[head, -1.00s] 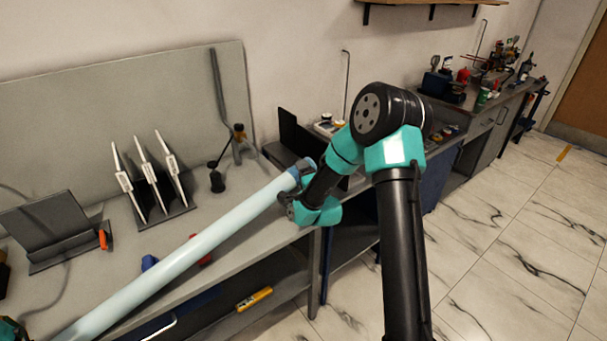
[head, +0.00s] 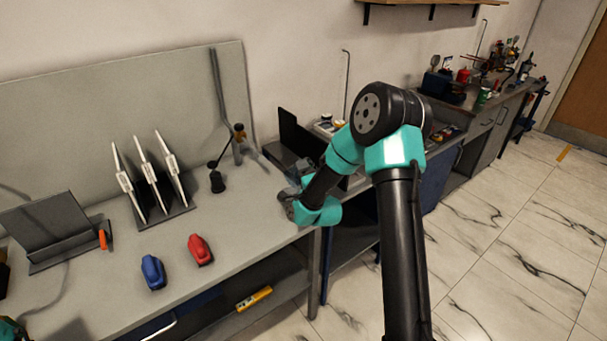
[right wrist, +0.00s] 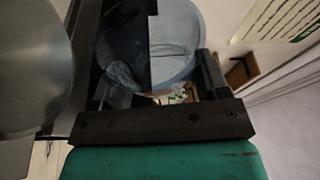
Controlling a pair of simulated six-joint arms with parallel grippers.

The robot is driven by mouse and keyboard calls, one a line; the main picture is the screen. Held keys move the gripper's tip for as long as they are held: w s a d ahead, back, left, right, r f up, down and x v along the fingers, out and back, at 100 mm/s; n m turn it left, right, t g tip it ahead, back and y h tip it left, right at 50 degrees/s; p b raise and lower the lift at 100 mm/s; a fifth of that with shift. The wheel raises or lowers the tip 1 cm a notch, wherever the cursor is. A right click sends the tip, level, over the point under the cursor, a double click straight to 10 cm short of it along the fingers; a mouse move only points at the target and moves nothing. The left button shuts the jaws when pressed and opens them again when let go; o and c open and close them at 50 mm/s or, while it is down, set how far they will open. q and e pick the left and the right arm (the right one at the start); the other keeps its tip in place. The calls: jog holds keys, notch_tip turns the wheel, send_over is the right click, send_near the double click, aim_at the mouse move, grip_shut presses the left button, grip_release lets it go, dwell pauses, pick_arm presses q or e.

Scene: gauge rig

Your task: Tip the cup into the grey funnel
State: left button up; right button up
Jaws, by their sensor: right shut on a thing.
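My right gripper (head: 292,200) hangs over the bench's right end in the head view, where its fingers are small and hard to make out. In the right wrist view the right gripper (right wrist: 150,65) is shut on a pale blue-grey round cup (right wrist: 178,45), which lies between its black fingers. The cup's inside and tilt cannot be read clearly. A large smooth grey rounded shape (right wrist: 30,65) fills the left edge of that view; I cannot tell if it is the funnel. No funnel is clearly seen in the head view.
A blue tool (head: 153,272) and a red tool (head: 200,250) lie on the grey bench (head: 115,285). A rack (head: 178,212) holds upright white pieces. A black stand (head: 45,225) is at left. A small black object (head: 216,182) stands farther back. The bench front is mostly clear.

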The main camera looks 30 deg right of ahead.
dwell(0.6)
jog(key=shift+d+f+m+g, duration=0.25)
jog(key=shift+f+m+g, duration=0.1)
jog(key=shift+m, duration=0.45)
jog(key=shift+d+f+m+g, duration=0.2)
jog(key=shift+f+m+g, duration=0.15)
jog(key=shift+m, duration=0.45)
jog(key=shift+w+d+f+m+g, duration=0.1)
jog(key=shift+f+m+g, duration=0.1)
jog(key=shift+m, duration=0.25)
jog(key=shift+d+f+m+g, duration=0.1)
jog(key=shift+m+g, duration=0.1)
jog(key=shift+m, duration=0.25)
jog(key=m, duration=0.1)
jog(key=m+g+y, duration=0.1)
jog(key=shift+d+f+m+y, duration=0.1)
jog(key=shift+f+m+y, duration=0.1)
jog(key=shift+m+y, duration=0.15)
jog(key=m, duration=0.1)
jog(key=m+y, duration=0.1)
jog(key=m+g+y, duration=0.1)
jog(key=m, duration=0.1)
jog(key=shift+a+r, duration=0.35)
jog(key=shift+r, duration=0.05)
jog(key=shift+s+a+r+m+g+y, duration=0.1)
jog(key=shift+a+r+m+g+y, duration=0.15)
jog(key=shift+a+m+y, duration=0.55)
jog(key=shift+s+a+r+m+g+y, duration=0.2)
jog(key=shift+m+y, duration=0.25)
jog(key=shift+m, duration=0.6)
